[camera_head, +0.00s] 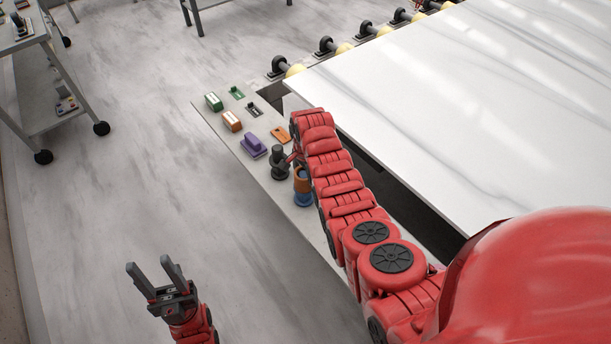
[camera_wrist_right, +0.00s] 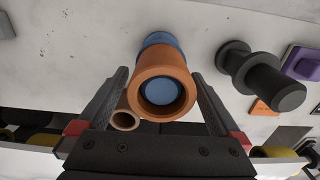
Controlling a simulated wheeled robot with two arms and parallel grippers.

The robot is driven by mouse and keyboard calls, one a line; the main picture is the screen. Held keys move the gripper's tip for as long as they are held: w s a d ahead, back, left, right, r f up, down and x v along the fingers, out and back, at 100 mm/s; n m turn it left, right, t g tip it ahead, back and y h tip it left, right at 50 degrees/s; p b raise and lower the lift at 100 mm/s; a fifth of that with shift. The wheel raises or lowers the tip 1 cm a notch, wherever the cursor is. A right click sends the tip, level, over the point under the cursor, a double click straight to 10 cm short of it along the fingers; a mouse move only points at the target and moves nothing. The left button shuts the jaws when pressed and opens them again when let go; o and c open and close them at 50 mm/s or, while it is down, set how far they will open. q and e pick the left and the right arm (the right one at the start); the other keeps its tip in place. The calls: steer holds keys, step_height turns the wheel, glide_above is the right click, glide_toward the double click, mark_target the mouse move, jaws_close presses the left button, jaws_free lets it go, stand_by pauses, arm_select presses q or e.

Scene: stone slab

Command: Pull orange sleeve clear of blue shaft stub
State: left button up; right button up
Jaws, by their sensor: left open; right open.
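The orange sleeve (camera_head: 300,182) sits around the blue shaft stub (camera_head: 303,199) on the light ledge beside the slab. In the right wrist view the sleeve (camera_wrist_right: 164,79) faces me end-on; the stub's blue end shows inside its bore, and the blue base (camera_wrist_right: 160,40) shows beyond it. My right gripper (camera_wrist_right: 160,75) is open, with one finger on each side of the sleeve and visible gaps. In the head view my right arm hides most of that gripper. My left gripper (camera_head: 150,265) is open and empty above the floor, at lower left.
A black stepped post (camera_head: 279,162) stands close beside the sleeve. Purple (camera_head: 253,146), orange-and-white (camera_head: 232,121) and green (camera_head: 213,102) blocks line the ledge. A tan tube end (camera_wrist_right: 124,120) shows near the sleeve. The white slab (camera_head: 470,110) lies right; a cart (camera_head: 55,100) stands left.

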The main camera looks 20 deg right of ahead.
steer(key=c, duration=1.4)
steer(key=shift+o, duration=0.2)
steer(key=shift+r+p, duration=0.8)
steer(key=shift+r, duration=0.5)
steer(key=shift+r+p, duration=1.05)
steer(key=shift+r, duration=1.25)
steer(key=shift+r+p, duration=0.55)
steer(key=shift+r, duration=1)
step_height(320, 180, up, 3)
steer(key=shift+p, duration=0.3)
steer(key=shift+w+a, duration=0.1)
